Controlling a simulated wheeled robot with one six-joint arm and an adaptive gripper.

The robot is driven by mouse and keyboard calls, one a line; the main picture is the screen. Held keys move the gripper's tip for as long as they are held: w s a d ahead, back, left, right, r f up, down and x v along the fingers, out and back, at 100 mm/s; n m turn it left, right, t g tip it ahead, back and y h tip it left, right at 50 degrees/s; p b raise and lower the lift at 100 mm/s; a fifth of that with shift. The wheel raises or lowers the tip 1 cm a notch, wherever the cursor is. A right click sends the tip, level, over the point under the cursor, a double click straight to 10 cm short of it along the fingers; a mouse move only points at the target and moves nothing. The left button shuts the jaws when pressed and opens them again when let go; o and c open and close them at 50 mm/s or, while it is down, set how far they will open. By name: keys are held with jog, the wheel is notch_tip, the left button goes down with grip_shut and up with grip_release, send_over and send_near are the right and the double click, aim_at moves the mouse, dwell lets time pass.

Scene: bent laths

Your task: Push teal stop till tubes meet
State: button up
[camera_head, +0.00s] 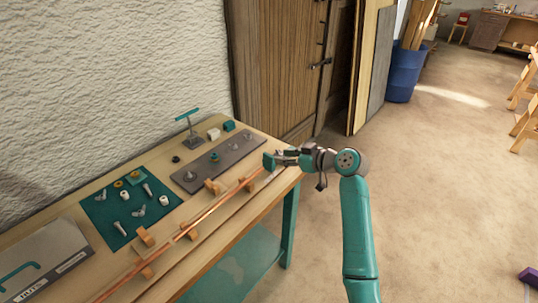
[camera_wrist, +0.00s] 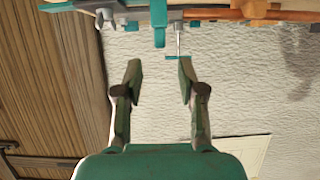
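The teal stop (camera_head: 269,162) stands upright at the far right end of the copper tubes, near the table's right edge. In the wrist view, a teal upright piece (camera_wrist: 159,24), apparently the stop, is at the top, beyond my fingertips. The copper tubes (camera_head: 215,207) lie in a line along the table's front, in wooden cradles (camera_head: 145,237); any gap between them is too small to tell. A tube also shows in the wrist view (camera_wrist: 222,14). My gripper (camera_head: 284,157) is just right of the stop; contact is unclear. In the wrist view its fingers (camera_wrist: 160,78) are apart and empty.
Behind the tubes are a grey plate (camera_head: 218,160) with knobs, a teal mat (camera_head: 105,213) with small hardware, and a T-shaped teal-topped stand (camera_head: 189,121). The wall (camera_head: 120,70) borders the table; floor at right is open.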

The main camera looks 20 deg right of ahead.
aim_at(270, 155)
jog(key=x, duration=0.7)
jog(key=shift+w+a+f, duration=0.1)
jog(key=shift+w+a, duration=0.1)
jog(key=shift+w, duration=0.1)
grip_shut()
